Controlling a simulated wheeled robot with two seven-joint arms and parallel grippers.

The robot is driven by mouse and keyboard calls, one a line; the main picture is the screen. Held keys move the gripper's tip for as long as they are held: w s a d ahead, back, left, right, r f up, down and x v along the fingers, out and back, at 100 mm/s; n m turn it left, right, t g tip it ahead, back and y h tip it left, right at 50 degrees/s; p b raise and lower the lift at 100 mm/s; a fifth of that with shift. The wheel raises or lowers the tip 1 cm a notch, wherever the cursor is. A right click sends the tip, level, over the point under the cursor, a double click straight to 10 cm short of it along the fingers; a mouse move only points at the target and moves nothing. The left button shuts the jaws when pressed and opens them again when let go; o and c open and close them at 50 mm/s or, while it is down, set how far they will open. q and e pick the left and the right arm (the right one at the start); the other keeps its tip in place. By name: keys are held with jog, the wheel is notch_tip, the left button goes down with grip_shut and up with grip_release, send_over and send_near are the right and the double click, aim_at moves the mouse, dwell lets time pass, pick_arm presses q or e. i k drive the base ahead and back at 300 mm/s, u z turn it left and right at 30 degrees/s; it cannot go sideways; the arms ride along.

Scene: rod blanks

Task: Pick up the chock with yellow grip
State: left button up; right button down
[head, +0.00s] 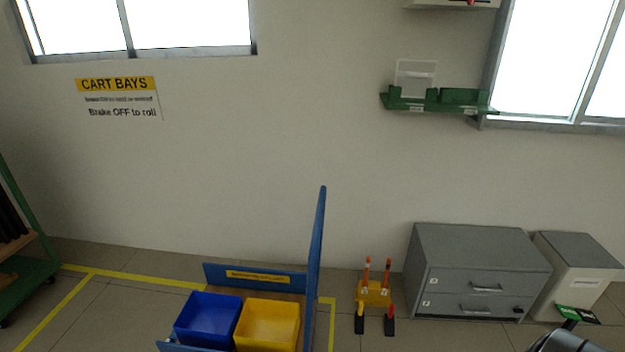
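The chock with the yellow grip (359,319) stands on the floor at the lower middle right of the head view. It has a dark body and a yellow upright grip. A similar dark chock with a red grip (390,321) stands just to its right, with a small gap between them. Right behind both is a yellow block (373,292) with two orange upright posts. I see neither of my grippers clearly in this view.
A blue cart (316,235) with a blue bin (207,320) and a yellow bin (268,326) stands left of the chocks. A grey drawer cabinet (480,255) stands right. A grey rounded shape (565,343) at the lower right is cut off and unclear.

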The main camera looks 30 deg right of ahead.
aim_at(358, 316)
jog(key=z, duration=1.45)
